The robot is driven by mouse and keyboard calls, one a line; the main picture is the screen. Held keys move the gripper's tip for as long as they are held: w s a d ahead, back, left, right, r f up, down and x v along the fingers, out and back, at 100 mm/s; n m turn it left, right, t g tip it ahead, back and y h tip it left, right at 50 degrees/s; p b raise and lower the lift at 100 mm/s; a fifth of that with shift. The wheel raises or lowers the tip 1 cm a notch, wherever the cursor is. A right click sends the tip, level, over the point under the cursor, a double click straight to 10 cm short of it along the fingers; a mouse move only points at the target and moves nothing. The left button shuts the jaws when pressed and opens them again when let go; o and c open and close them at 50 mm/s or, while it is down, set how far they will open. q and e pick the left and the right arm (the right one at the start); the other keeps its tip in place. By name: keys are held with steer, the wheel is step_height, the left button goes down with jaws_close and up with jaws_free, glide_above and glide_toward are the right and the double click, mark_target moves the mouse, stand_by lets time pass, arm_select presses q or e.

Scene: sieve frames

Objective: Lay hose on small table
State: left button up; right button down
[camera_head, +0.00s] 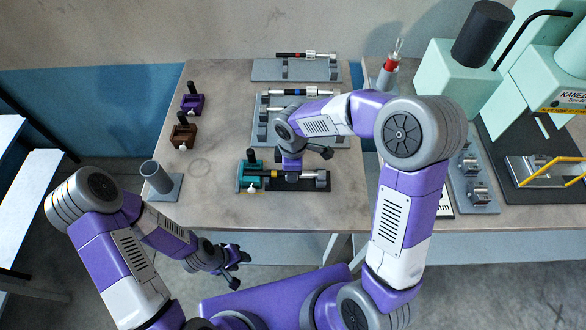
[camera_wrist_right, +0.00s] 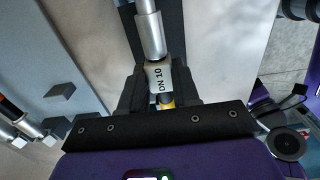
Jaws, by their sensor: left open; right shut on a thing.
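A short hose with a yellow band and a silver end fitting (camera_head: 309,175) lies along a black base beside a teal clamp block (camera_head: 251,181) at the table's front edge. My right gripper (camera_head: 291,168) is over it and shut on it. In the right wrist view the hose (camera_wrist_right: 151,38) runs between the fingers, with a "DN 10" label at the grip. I cannot tell whether the hose is lifted clear. My left gripper (camera_head: 234,268) is open and empty, in front of and below the table edge. I cannot tell which surface is the small table.
Other hoses lie on grey racks (camera_head: 265,71) behind. Purple (camera_head: 192,103) and brown (camera_head: 183,136) clamp blocks and a grey tube holder (camera_head: 162,184) stand left. A mint machine (camera_head: 450,75) fills the right. White surfaces (camera_head: 28,195) stand far left, past a floor gap.

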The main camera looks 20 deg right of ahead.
steer(key=shift+w+a, duration=0.1)
steer(key=shift+a, duration=0.3)
steer(key=c, duration=0.7)
jaws_free()
steer(key=shift+c, duration=0.2)
steer(key=shift+r+p, duration=0.65)
steer(key=shift+r, duration=3.15)
